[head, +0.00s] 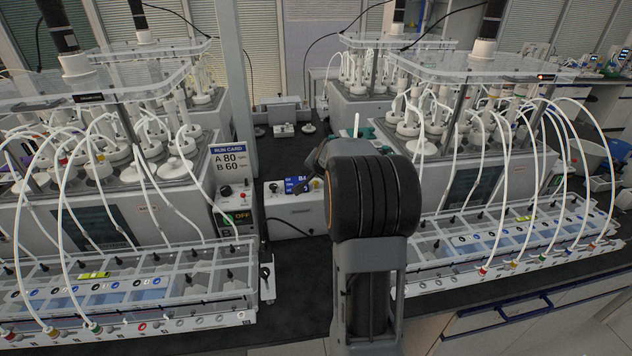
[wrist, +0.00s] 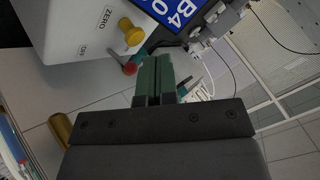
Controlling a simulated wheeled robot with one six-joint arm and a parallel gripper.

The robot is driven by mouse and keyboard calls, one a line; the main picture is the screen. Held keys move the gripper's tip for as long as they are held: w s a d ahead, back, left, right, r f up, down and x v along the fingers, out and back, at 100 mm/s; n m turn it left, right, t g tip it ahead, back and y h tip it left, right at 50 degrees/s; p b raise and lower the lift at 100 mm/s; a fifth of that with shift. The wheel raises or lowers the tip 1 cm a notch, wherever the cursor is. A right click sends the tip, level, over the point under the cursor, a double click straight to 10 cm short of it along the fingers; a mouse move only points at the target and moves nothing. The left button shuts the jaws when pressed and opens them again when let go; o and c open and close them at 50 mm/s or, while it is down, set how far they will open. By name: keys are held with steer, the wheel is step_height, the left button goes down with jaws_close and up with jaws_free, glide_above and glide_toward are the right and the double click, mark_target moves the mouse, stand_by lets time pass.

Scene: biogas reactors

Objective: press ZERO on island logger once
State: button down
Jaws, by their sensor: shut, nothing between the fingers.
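The island logger is a pale box (head: 297,210) between the two front reactor benches, with a blue B4 display (head: 296,185). In the wrist view its white face (wrist: 75,30) fills the upper left, with the blue B4 display (wrist: 172,12) beside it. The printed ZERO label (wrist: 108,18) sits next to a yellow button (wrist: 131,33). A red button (wrist: 130,69) is lower, close to the fingertips. My gripper (wrist: 156,62) is shut and empty, its green fingers just below the yellow button in the picture. I cannot tell whether they touch anything. My arm hides part of the logger in the head view.
A run card box (head: 233,190) with knobs stands left of the logger. Reactor benches with white tubing and clear racks (head: 130,290) flank the arm on both sides. Dark counter (head: 295,300) is bare in front. A brass-coloured cylinder (wrist: 60,130) shows in the wrist view.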

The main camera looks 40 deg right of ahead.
steer(key=shift+r, duration=0.15)
step_height(320, 180, up, 5)
steer(key=p, duration=0.4)
stand_by(0.9)
steer(key=s+a+f+n+g+y, duration=0.1)
steer(key=s+a+f, duration=0.1)
steer(key=s+a+f+n+g, duration=0.1)
steer(key=s+f, duration=0.1)
steer(key=shift+s+a+f+y, duration=0.3)
steer(key=shift+a+y, duration=0.1)
steer(key=s+a+r+n+g, duration=0.1)
steer(key=s+a+n, duration=0.4)
steer(key=s+a, duration=0.5)
steer(key=s+a+r+n+g+y, duration=0.1)
steer(key=s+a+r+n, duration=0.2)
steer(key=s+a, duration=0.7)
steer(key=a+n, duration=0.2)
steer(key=a, duration=0.1)
steer(key=shift+r+n, duration=0.4)
